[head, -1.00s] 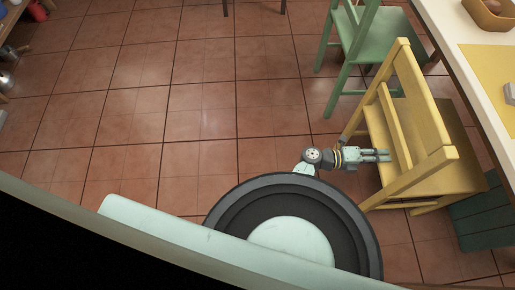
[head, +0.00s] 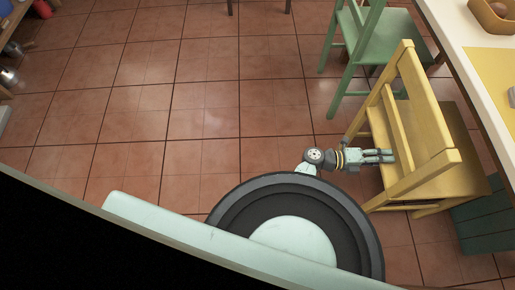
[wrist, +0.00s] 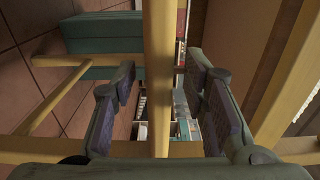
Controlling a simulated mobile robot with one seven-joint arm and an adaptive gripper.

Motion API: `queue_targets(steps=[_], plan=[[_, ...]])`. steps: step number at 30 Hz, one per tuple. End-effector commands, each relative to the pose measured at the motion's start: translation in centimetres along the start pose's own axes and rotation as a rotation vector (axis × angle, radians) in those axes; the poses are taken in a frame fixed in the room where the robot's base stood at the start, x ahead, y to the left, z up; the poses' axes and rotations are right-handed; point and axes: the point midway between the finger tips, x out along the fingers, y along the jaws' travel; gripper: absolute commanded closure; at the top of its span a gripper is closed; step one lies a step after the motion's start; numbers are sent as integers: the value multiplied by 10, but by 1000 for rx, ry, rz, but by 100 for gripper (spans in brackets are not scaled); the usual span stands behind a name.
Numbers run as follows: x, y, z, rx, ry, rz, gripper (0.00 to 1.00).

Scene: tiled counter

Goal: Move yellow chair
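The yellow chair (head: 432,163) stands at the right in the head view, its slatted back towards me. My gripper (head: 391,157) is level with the chair back and points into it at the middle slat. In the wrist view, a yellow bar of the chair (wrist: 158,60) runs between the two fingers of my gripper (wrist: 163,72). The fingers are apart, with gaps on both sides of the bar. Whether the fingertips reach past the slat is hard to tell in the head view.
A green chair (head: 379,42) stands just behind the yellow one. A white table (head: 450,22) with a yellow mat (head: 490,75) and a bowl (head: 492,14) runs along the right. A dark green slatted piece (head: 485,225) is at lower right. The tiled floor (head: 180,100) to the left is clear.

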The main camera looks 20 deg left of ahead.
Motion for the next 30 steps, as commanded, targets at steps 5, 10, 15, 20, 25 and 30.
queue_targets(steps=[5,10,15,20,25,30], plan=[[-10,0,1,0,-3,1,60],[-36,0,1,-1,-4,1,60],[-61,0,1,0,-3,1,60],[-85,0,1,0,-4,1,60],[-109,0,1,1,-2,0,60],[-120,0,0,0,-1,-1,60]])
